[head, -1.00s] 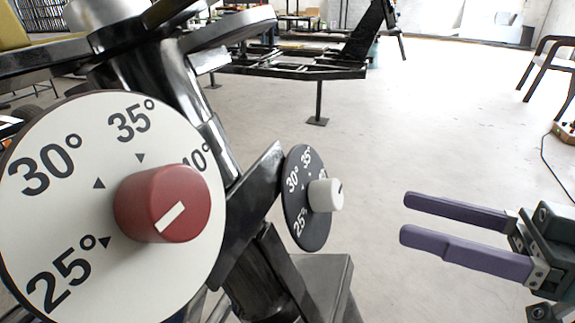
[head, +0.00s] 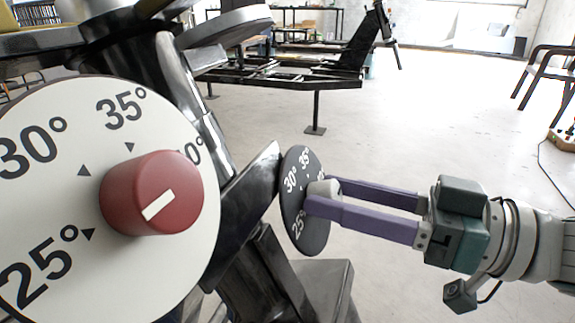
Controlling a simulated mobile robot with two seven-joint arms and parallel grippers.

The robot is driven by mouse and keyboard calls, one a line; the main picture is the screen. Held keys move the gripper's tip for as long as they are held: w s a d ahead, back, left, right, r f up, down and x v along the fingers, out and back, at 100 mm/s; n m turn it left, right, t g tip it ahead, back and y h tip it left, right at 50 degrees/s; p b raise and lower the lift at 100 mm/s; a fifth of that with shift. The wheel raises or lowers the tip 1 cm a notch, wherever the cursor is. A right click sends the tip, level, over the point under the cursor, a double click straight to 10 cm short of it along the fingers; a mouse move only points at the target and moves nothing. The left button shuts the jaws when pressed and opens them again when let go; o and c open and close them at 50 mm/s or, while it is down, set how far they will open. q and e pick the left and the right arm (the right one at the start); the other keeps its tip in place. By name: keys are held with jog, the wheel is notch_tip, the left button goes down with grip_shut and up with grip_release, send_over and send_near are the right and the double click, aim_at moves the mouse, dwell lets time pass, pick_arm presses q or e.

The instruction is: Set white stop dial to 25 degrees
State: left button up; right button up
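The white knob (head: 323,188) sits on a dark round dial (head: 307,236) marked 25°, 30° and 35°, right of centre in the head view. My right gripper (head: 322,192) reaches in from the right, with one purple finger on each side of the knob. The near finger covers part of the knob, and its pointer line is hidden. I cannot tell whether the fingers press on it. A larger white dial (head: 60,203) with a red knob (head: 150,192) fills the left side. The red knob's white line slants from lower left to upper right. My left gripper is not in view.
Dark metal posts and a slanted plate (head: 240,205) stand between the two dials, close to the dark dial. A black frame bench (head: 290,70) stands behind and a chair (head: 545,75) is at the far right.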

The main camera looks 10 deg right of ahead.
grip_shut()
